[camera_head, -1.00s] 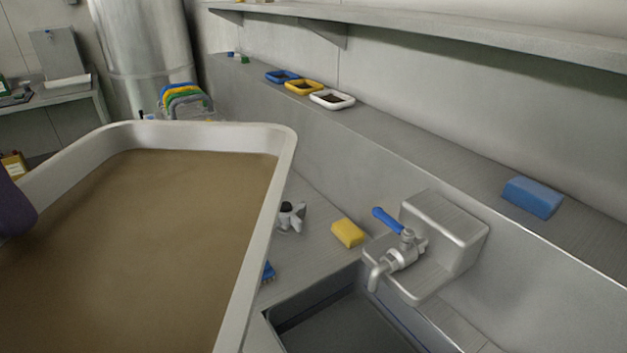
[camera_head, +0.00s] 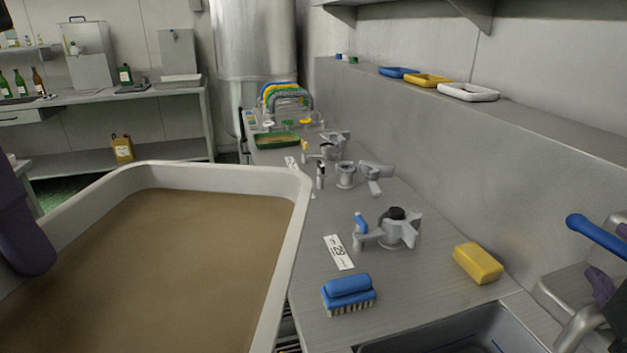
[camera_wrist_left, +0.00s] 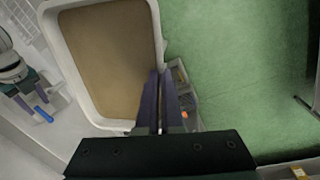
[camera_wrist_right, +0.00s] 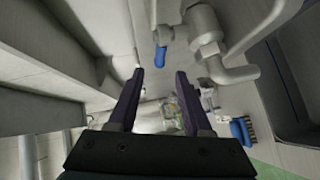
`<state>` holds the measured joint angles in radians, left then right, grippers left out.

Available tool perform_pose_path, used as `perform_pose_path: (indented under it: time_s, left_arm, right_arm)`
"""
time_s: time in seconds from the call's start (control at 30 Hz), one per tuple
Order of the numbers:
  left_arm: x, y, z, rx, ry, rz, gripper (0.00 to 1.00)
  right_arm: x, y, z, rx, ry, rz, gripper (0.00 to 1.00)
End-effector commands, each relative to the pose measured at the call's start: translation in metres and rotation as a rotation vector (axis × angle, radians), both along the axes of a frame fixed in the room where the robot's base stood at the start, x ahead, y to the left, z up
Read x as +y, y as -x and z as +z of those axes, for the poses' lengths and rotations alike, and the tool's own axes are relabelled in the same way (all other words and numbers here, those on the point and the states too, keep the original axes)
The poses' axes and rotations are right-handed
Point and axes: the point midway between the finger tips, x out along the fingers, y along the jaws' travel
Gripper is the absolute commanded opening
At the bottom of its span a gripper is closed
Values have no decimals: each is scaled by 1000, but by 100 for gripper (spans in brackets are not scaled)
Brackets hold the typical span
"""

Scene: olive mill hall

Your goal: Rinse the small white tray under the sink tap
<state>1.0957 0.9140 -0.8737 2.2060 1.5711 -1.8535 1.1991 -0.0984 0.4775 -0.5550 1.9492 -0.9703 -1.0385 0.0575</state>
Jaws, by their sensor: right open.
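A white tray (camera_head: 297,235) with a brown inner floor fills the lower left of the head view, close to me. My left gripper (camera_wrist_left: 160,76) is shut on its rim, as the left wrist view shows; the tray (camera_wrist_left: 157,35) is there at upper left. The tap (camera_head: 580,328) with its blue lever (camera_head: 597,238) is at the right edge, over the sink (camera_head: 445,338). My right gripper (camera_head: 601,287) is open beside the tap, partly cut off. In the right wrist view, the blue lever (camera_wrist_right: 160,56) lies just beyond the open fingers (camera_wrist_right: 159,74).
A yellow sponge (camera_head: 478,263) and a blue brush (camera_head: 348,294) lie on the counter by the sink. Grey parts (camera_head: 390,230) stand behind them. Blue, yellow and white (camera_head: 468,91) small trays sit on the ledge. Green floor (camera_wrist_left: 240,70) shows below the held tray.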

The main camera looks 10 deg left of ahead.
Motion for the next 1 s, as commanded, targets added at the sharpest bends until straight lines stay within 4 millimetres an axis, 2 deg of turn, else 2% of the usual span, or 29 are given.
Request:
perform_pose_path:
  time_s: [0.2,0.4,0.6,0.83,0.87,1.0]
  left_arm:
    - [0,0,1,-1,1,0,0]
    - [0,0,-1,-1,1,0,0]
    - [0,0,-2,-1,1,0,0]
    - [0,0,-2,-1,1,0,0]
    - [0,0,-2,-1,1,0,0]
    - [0,0,-2,-1,1,0,0]
  right_arm:
    - [-17,-44,-9,-2,2,-1,49]
    - [-28,-70,-16,0,-1,-1,49]
    - [-31,-81,-18,1,-3,-1,49]
    - [-32,-81,-19,2,-4,-1,49]
    - [-32,-81,-19,1,-3,-1,48]
    - [-32,-81,-19,1,-3,-1,32]
